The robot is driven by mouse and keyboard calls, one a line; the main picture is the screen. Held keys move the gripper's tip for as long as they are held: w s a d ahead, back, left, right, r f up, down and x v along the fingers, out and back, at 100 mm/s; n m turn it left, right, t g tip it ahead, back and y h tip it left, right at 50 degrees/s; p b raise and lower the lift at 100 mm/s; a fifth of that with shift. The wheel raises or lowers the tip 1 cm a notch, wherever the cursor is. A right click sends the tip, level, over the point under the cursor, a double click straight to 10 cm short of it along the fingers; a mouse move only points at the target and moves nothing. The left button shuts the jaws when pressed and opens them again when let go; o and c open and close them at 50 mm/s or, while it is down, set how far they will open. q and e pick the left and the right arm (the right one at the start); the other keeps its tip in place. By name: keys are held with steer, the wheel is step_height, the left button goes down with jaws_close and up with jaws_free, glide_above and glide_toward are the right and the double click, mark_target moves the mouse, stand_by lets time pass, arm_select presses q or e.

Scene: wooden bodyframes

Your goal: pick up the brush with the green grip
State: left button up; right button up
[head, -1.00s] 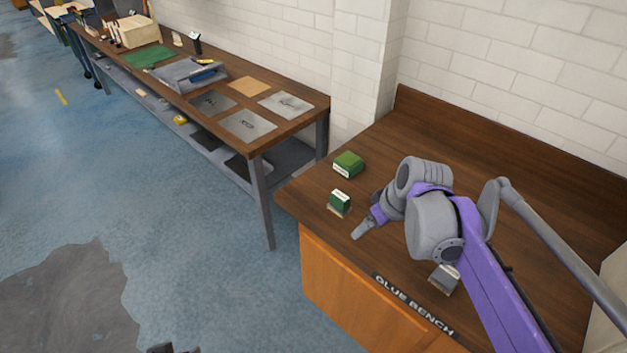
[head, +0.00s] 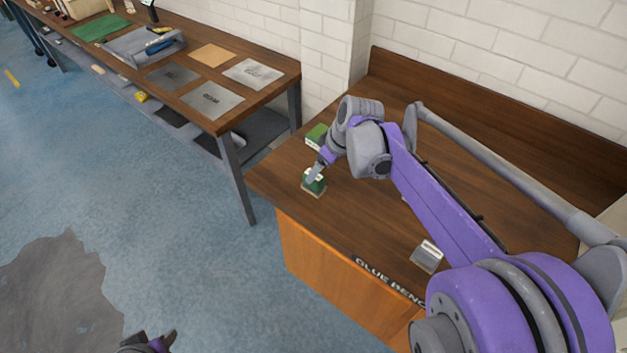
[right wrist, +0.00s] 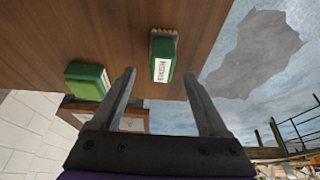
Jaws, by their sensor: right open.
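The green-gripped brush (head: 314,186) lies near the left front corner of the glue bench. In the right wrist view the brush (right wrist: 163,58) shows a white label and tan bristles at its far end. My right gripper (head: 316,172) is over it and covers part of it in the head view. In the wrist view my right gripper (right wrist: 159,76) is open, with the brush ahead between the fingertip lines; I cannot tell whether they touch. My left gripper (head: 150,342) is at the bottom edge, partly cut off, its jaw state unclear.
A green block with a white label (head: 315,135) lies just behind the brush; it also shows in the wrist view (right wrist: 88,80). A grey-topped block (head: 427,255) is near the bench's front edge. A long worktable (head: 226,120) with metal plates stands to the left.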

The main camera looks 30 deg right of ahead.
mark_target(314, 182)
steer(key=x, duration=0.4)
steer(key=shift+w+a+f, duration=0.3)
jaws_close()
